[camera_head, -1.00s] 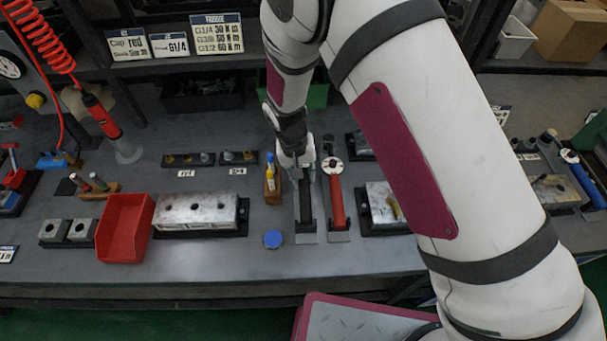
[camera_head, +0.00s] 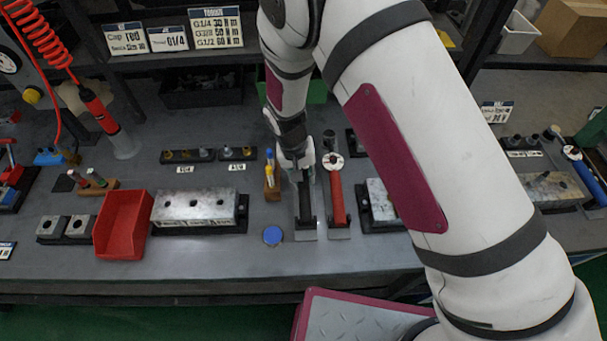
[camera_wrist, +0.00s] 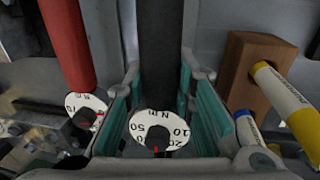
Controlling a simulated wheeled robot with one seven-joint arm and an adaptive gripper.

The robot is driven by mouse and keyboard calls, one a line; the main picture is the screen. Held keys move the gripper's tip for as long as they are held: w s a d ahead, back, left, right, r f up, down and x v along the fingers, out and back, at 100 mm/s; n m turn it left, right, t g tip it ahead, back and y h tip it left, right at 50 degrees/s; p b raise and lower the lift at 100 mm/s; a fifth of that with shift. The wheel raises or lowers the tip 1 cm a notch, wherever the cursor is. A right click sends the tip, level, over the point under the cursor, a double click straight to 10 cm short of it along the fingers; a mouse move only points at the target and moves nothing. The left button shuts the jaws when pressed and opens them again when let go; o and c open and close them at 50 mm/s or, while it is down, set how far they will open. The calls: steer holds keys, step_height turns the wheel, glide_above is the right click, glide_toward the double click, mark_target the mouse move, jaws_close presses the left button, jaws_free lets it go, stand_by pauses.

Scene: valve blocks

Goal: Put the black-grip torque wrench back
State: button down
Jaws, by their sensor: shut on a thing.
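The black-grip torque wrench (camera_head: 306,207) lies lengthwise over a pale holder plate on the bench, left of the red-grip wrench (camera_head: 337,196). My gripper (camera_head: 303,166) is low over its far end, near the dial. In the wrist view, the black grip (camera_wrist: 160,50) runs between the teal finger pads of my gripper (camera_wrist: 163,110), and its white dial (camera_wrist: 158,133) shows below. My gripper is shut on this wrench. The red-grip wrench also shows in the wrist view (camera_wrist: 68,45), outside the fingers. I cannot tell whether the black-grip wrench rests fully in its holder.
A wooden block with coloured markers (camera_head: 271,186) stands close left of my gripper. A blue disc (camera_head: 272,236) lies in front. Valve blocks (camera_head: 195,207) and a red bin (camera_head: 122,224) stand further left. The front bench strip is mostly clear.

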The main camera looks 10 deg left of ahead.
steer(key=shift+f, duration=0.6)
steer(key=c, duration=1.3)
jaws_free()
steer(key=r, duration=0.4)
steer(key=a+r, duration=0.1)
steer(key=r, duration=0.6)
steer(key=shift+s+a+r, duration=0.25)
steer(key=shift+a+r, duration=0.15)
